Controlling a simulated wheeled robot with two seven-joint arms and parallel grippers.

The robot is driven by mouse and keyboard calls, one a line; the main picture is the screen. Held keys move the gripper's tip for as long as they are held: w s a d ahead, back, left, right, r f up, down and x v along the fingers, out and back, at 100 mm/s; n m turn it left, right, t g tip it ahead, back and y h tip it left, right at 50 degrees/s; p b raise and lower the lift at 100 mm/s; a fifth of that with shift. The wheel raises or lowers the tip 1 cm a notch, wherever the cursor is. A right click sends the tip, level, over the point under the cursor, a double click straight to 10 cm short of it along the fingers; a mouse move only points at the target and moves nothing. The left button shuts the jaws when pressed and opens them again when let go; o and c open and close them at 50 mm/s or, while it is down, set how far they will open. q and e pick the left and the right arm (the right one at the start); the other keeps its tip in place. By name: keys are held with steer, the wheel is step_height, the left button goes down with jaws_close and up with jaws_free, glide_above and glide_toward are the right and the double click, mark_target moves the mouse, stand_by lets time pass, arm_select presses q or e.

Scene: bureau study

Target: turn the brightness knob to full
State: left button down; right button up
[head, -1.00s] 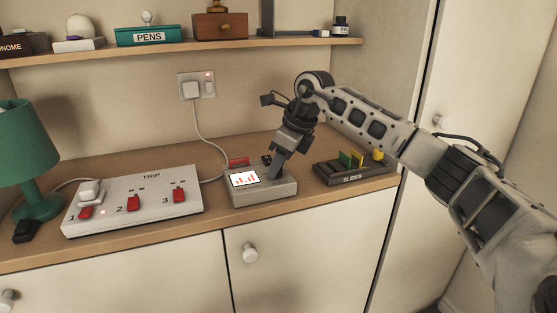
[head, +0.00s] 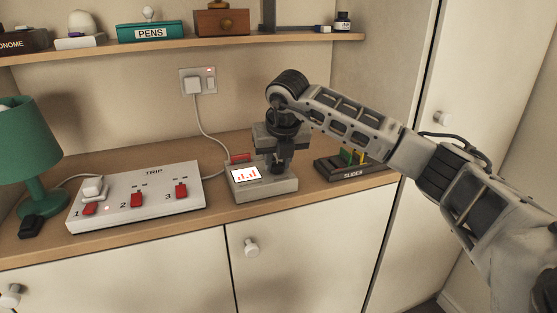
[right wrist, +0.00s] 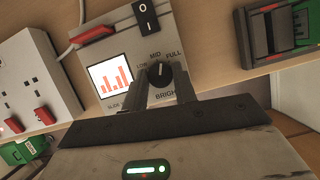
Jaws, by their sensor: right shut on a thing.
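The brightness knob (right wrist: 158,72) is a round black knob on the grey control box (head: 265,191). Labels LOW, MID and FULL arc around it, with BRIGHT below. A pale mark on the knob seems to point up near MID; its exact angle is hard to tell. My right gripper (head: 280,169) reaches down over the right part of the box. In the right wrist view its fingers (right wrist: 162,82) are shut on the knob, one on each side. In the head view the gripper hides the knob. The box's lit screen (head: 245,175) shows red bars. My left gripper is not in view.
A white TRIP switch panel (head: 140,205) with red switches stands left of the box. A dark SLIDES tray (head: 345,169) stands to the right. A black rocker switch (right wrist: 146,17) sits on the box beyond the knob. A shelf (head: 170,48) runs above.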

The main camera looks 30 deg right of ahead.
steer(key=m+h, duration=0.1)
steer(key=m, duration=0.1)
steer(key=m+g, duration=0.1)
steer(key=m, duration=0.2)
steer(key=shift+w+a+h, duration=0.1)
steer(key=shift+a+h, duration=0.05)
steer(key=shift+h, duration=0.25)
steer(key=shift+m, duration=0.3)
steer(key=o, duration=1)
steer(key=v, duration=0.8)
steer(key=p+v, duration=0.1)
steer(key=v, duration=0.7)
steer(key=shift+w, duration=0.2)
